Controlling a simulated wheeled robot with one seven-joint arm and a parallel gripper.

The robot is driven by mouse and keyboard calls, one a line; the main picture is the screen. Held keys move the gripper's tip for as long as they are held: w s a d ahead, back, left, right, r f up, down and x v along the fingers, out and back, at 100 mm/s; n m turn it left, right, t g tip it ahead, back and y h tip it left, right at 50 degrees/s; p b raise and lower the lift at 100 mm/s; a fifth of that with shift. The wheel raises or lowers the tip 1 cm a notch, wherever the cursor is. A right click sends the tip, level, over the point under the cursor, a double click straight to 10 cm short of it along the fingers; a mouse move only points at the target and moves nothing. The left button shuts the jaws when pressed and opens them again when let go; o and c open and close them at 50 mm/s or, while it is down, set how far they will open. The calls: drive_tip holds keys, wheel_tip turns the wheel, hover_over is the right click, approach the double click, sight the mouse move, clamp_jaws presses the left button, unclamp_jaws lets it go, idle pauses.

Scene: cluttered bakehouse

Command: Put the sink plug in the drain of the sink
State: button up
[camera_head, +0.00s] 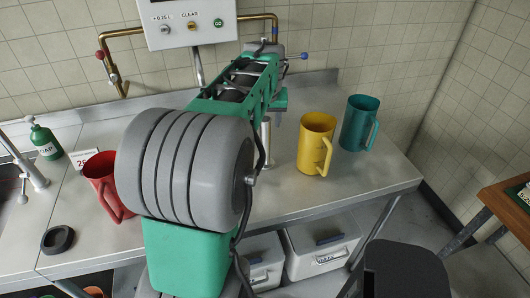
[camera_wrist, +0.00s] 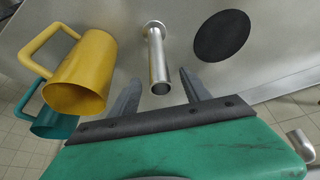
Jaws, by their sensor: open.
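I cannot pick out the sink plug for certain. A dark, rounded object with a raised rim (camera_head: 58,240) lies on the counter at the left in the head view. A flat black disc (camera_wrist: 221,36) lies on the metal surface in the wrist view; what it is, I cannot tell. No drain is recognisable; a metal tap (camera_head: 32,172) stands at the left edge. My gripper (camera_wrist: 159,77) is open, with nothing held. An upright-looking metal tube with a flared end (camera_wrist: 157,60) appears between its fingers, apart from them.
On the steel counter (camera_head: 230,206) stand a red jug (camera_head: 101,184), a yellow jug (camera_head: 314,145), a teal jug (camera_head: 358,124) and a green soap bottle (camera_head: 44,140). A control box (camera_head: 187,22) hangs above. White bins (camera_head: 322,248) stand below. The counter front right is clear.

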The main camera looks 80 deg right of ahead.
sight(265, 132)
drive_tip(key=p+x, duration=0.2)
drive_tip(key=x, duration=0.6)
drive_tip(key=shift+s, duration=0.1)
clamp_jaws()
drive_tip(key=shift+r, duration=0.1)
idle(1.0)
